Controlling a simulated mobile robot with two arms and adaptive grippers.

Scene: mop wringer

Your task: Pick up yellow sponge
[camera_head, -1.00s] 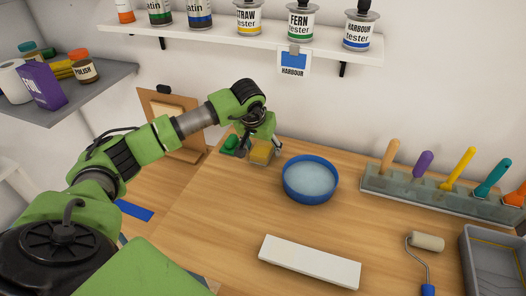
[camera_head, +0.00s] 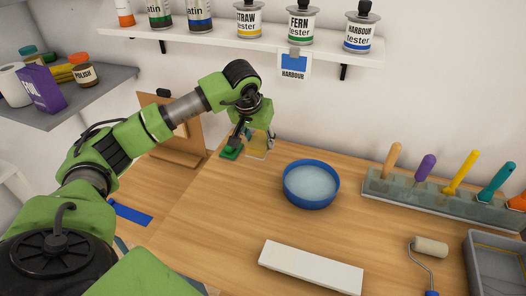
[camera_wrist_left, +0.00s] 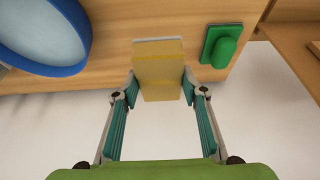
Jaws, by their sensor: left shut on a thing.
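The yellow sponge (camera_wrist_left: 160,70) is a pale block held between the fingertips of my left gripper (camera_wrist_left: 160,88) in the left wrist view. The fingers press on its two sides. In the head view my left gripper (camera_head: 252,138) is at the back left of the wooden table, left of the blue bowl. There the gripper partly hides the sponge, and the gap between sponge and tabletop is hard to judge. My right gripper is not in view.
A green block with a handle (camera_head: 230,152) lies just left of the gripper. The blue bowl (camera_head: 311,190) of pale liquid stands to the right. A white block (camera_head: 310,266) lies in front, and a tool rack (camera_head: 440,197) stands at right. The wall is close behind.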

